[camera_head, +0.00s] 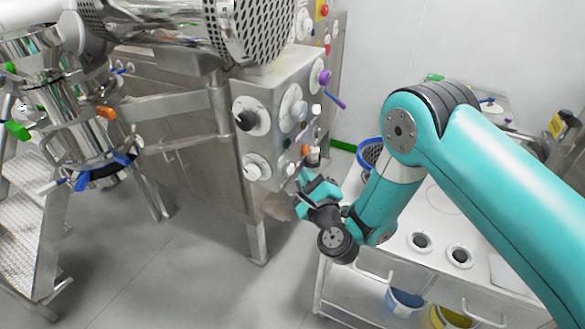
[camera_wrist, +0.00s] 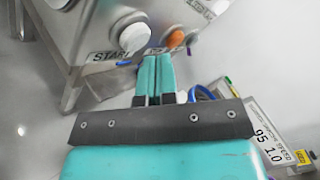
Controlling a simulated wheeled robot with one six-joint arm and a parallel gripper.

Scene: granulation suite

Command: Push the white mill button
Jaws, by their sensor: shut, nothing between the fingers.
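A round white button (camera_wrist: 133,36) stands out from the steel panel in the wrist view, above a label that reads START. My gripper (camera_wrist: 157,57) is shut and empty, its two teal fingers side by side. The fingertips are just right of the white button and below an orange button (camera_wrist: 176,38); I cannot tell whether they touch anything. In the head view my gripper (camera_head: 303,178) is at the lower right edge of the steel cabinet's control face (camera_head: 275,135). Which button there is the one by START is hard to tell.
The cabinet face carries white dials (camera_head: 256,166), a black knob (camera_head: 246,120) and a purple handle (camera_head: 333,98). Metal steps (camera_head: 30,190) stand at the left. Grey floor (camera_head: 185,265) is clear in front.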

